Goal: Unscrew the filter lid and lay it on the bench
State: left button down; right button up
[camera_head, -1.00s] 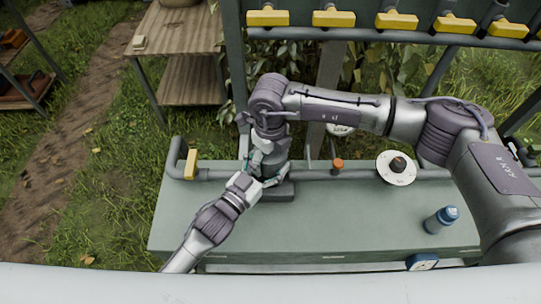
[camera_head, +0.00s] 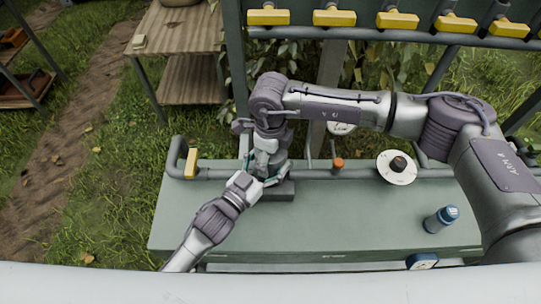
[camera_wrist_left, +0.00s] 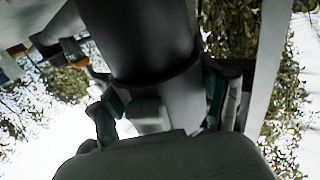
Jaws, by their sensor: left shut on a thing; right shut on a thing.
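The filter (camera_head: 283,192) stands upright on the green bench (camera_head: 340,220), mostly hidden behind my grippers. My left gripper (camera_head: 264,181) comes in from the lower left and is shut around its body, low down. In the left wrist view the filter is a dark cylinder (camera_wrist_left: 140,40) with a paler part below, between the fingers of my left gripper (camera_wrist_left: 165,108). My right gripper (camera_head: 267,158) points down from above and is shut at the filter's top. The lid is hidden inside its fingers; I cannot tell how far it is turned.
A grey pipe (camera_head: 312,174) runs along the bench, with a yellow handle (camera_head: 191,164) and an orange knob (camera_head: 338,163). The bench front between filter and bottle is clear.

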dwell(0.8)
jog(key=o, duration=1.2)
jog(key=shift+r, duration=0.1)
jog(key=shift+r, duration=2.2)
pick_arm(q)
grip_release()
